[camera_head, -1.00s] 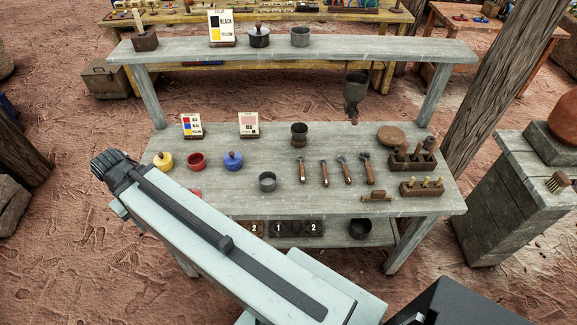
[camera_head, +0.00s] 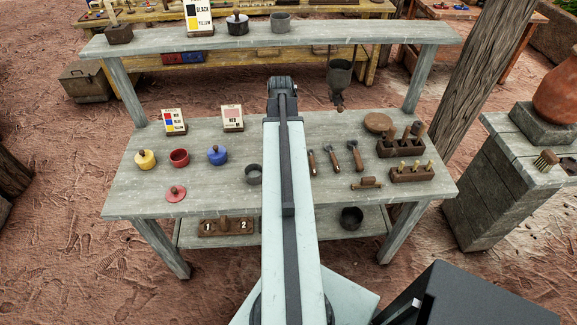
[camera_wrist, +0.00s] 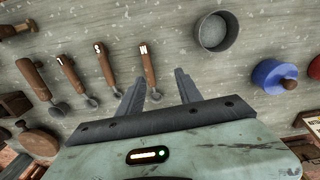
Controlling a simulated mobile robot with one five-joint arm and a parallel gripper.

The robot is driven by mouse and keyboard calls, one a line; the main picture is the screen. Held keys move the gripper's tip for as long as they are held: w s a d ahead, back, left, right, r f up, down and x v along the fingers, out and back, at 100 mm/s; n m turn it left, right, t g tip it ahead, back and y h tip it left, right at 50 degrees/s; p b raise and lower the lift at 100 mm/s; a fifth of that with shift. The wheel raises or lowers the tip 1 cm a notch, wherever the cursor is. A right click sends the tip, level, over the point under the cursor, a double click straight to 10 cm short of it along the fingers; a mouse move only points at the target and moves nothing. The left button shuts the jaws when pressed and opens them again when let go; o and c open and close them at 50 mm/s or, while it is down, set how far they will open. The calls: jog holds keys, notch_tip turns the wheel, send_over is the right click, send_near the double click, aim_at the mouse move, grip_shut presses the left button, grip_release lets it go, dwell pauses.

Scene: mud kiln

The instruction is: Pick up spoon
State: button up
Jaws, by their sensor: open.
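Several small spoons with wooden handles and round metal heads lie in a row on the grey table. In the wrist view, the small-headed spoon nearest the gripper (camera_wrist: 149,66) has its head between the finger lines; the others, including a middle spoon (camera_wrist: 107,70) and a large-headed spoon (camera_wrist: 37,80), lie to its left. In the head view three show, such as the spoon (camera_head: 334,160); my arm hides the rest of the row. My gripper (camera_wrist: 158,82) is open and empty, its two dark fingers apart above the table. Its height above the spoons is unclear.
A grey cup (camera_wrist: 216,32) and a blue lidded pot (camera_wrist: 273,75) lie right of the fingers. A brown wooden rack (camera_head: 409,173) and a round wooden lid (camera_head: 378,122) stand at the table's right. A raised shelf (camera_head: 270,38) spans the back, with a hanging funnel (camera_head: 339,78).

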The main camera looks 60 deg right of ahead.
jog(key=shift+s+d+f, duration=0.1)
jog(key=shift+s+d, duration=0.8)
jog(key=shift+s, duration=0.2)
notch_tip(320, 180, down, 8)
jog(key=b, duration=0.8)
jog(key=shift+w+f, duration=0.1)
jog(key=shift+w, duration=0.05)
jog(key=shift+r, duration=0.2)
grip_shut()
